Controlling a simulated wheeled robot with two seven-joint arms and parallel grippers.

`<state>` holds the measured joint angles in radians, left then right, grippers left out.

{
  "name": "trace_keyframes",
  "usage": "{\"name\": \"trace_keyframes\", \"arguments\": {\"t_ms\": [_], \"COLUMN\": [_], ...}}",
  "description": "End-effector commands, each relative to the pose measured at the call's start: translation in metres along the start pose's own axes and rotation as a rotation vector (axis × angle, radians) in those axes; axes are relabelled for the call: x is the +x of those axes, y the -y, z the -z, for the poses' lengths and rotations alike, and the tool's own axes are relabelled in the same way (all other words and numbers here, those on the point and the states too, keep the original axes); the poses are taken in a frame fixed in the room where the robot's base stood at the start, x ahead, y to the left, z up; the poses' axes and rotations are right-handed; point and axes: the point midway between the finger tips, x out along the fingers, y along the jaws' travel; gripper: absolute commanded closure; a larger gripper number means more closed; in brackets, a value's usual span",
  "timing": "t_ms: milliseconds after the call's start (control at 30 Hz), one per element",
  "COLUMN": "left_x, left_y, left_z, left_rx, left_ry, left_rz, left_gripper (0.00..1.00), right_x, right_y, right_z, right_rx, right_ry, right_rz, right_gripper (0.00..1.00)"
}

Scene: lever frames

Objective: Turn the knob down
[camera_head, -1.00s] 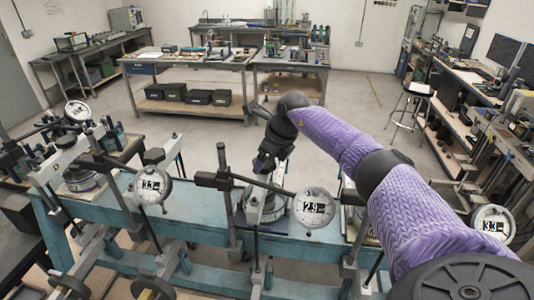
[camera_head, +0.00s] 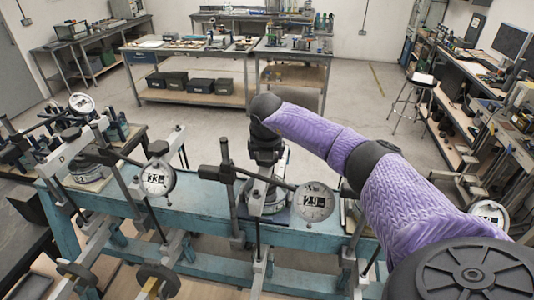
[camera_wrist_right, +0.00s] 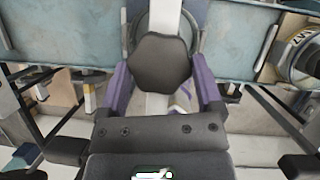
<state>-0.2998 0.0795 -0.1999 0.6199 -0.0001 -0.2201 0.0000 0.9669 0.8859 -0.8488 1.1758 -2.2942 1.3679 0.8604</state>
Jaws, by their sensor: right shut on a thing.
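The dark, roughly hexagonal knob (camera_wrist_right: 160,62) sits between the two purple fingers of my right gripper (camera_wrist_right: 160,78) in the right wrist view. The gripper is shut on it. In the head view my right gripper points down at the middle lever frame on the blue bench (camera_head: 190,209). The wrist and the frame's post hide the knob there. A round dial gauge (camera_head: 313,202) reading about 2.9 stands just right of the gripper. My left gripper is in neither view.
Another gauge (camera_head: 157,178), reading about 33, stands on the frame to the left, and one more (camera_head: 490,214) at the right. A dark post and bar (camera_head: 228,173) stand close left of my right wrist. Work tables (camera_head: 190,60) stand far behind across open floor.

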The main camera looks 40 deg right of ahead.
Motion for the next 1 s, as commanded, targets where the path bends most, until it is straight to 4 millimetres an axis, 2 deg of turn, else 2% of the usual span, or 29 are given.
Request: {"name": "trace_keyframes", "arguments": {"t_ms": [600, 1000], "left_x": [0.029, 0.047], "left_y": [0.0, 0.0], "left_z": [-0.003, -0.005], "left_rx": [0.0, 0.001], "left_ry": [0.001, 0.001], "left_rz": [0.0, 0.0], "left_gripper": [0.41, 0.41], "right_x": [0.002, 0.002], "right_y": [-0.005, -0.006], "right_z": [-0.001, -0.002], "right_rx": [0.539, 0.806], "right_ry": [0.002, -0.001], "right_rz": [0.22, 0.333], "right_gripper": [0.75, 0.75]}}
